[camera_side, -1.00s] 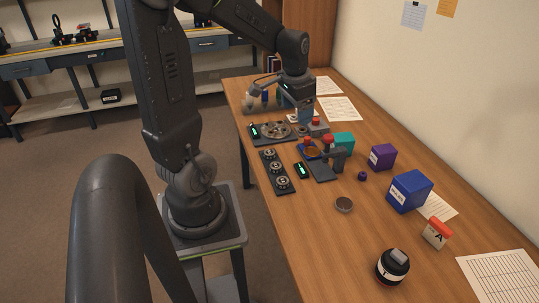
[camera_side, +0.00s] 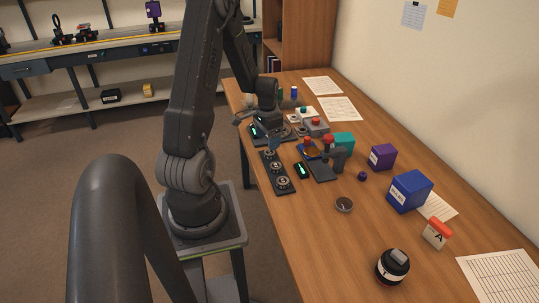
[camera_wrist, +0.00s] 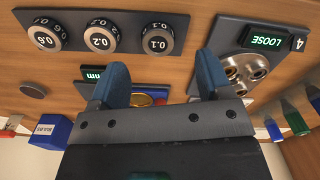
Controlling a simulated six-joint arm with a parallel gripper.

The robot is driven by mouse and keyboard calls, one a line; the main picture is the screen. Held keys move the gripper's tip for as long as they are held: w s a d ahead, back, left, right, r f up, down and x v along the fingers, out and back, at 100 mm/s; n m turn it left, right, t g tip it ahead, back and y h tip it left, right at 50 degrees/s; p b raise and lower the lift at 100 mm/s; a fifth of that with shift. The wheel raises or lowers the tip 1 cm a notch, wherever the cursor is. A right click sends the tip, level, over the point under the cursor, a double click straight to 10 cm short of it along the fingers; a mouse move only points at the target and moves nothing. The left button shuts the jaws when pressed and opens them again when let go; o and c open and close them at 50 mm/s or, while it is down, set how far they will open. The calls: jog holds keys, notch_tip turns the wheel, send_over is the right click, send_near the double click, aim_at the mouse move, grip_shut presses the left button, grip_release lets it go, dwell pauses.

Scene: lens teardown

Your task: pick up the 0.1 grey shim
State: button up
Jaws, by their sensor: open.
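The grey shim marked 0.1 (camera_wrist: 158,40) is a round dark disc with a pale numbered face, at the right end of a dark three-place plate (camera_wrist: 128,20) in the wrist view. Shims marked 0.2 (camera_wrist: 101,36) and another at the left end (camera_wrist: 47,35) sit beside it. In the side view the 0.1 shim (camera_side: 269,153) is at the plate's far end. My gripper (camera_wrist: 160,78) is open and empty, its blue fingers apart. In the wrist picture the 0.1 shim appears beyond the gap between the fingertips. The fingers look above the plate, not touching it.
A plate with a LOOSE display (camera_wrist: 268,40) and metal parts lies close to the right finger. In the side view a small stand (camera_side: 322,168), a teal box (camera_side: 343,141), a purple box (camera_side: 382,157) and a blue box (camera_side: 409,191) stand to the right.

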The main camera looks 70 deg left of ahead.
aim_at(269, 152)
jog(key=shift+w+d+f, duration=0.1)
jog(key=shift+w+f, duration=0.05)
jog(key=shift+f, duration=1.2)
jog(key=shift+w+f, duration=0.15)
jog(key=shift+f, duration=1.2)
jog(key=shift+c, duration=0.3)
jog(key=c, duration=1)
